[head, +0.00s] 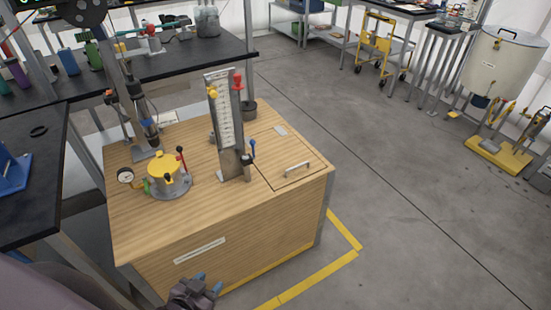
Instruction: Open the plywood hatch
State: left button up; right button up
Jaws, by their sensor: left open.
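The plywood hatch (277,150) is a panel set into the top of a plywood box (225,245), at the box's right side in the head view. It lies flat and shut, flush with the top. A metal bar handle (298,168) is fixed near its front edge. My left gripper (209,287) is at the bottom of the view, in front of the box's front face and below its top. It is open and apart from the handle, and no object shows in it. My right gripper is not in view.
An upright scale panel (223,110) with coloured knobs stands left of the hatch. Dark workbenches are at the left and back. Yellow tape (310,276) marks the floor; open floor lies to the right.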

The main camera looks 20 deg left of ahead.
aim_at(284, 160)
jog(key=i+l+u, duration=0.2)
jog(key=u, duration=0.15)
jog(key=i+l+u, duration=0.15)
jog(key=l+u, duration=0.2)
jog(key=l, duration=0.15)
jog(key=i+l+u, duration=0.1)
jog(key=l+u, duration=0.6)
jog(key=i+l, duration=0.05)
jog(key=l, duration=0.05)
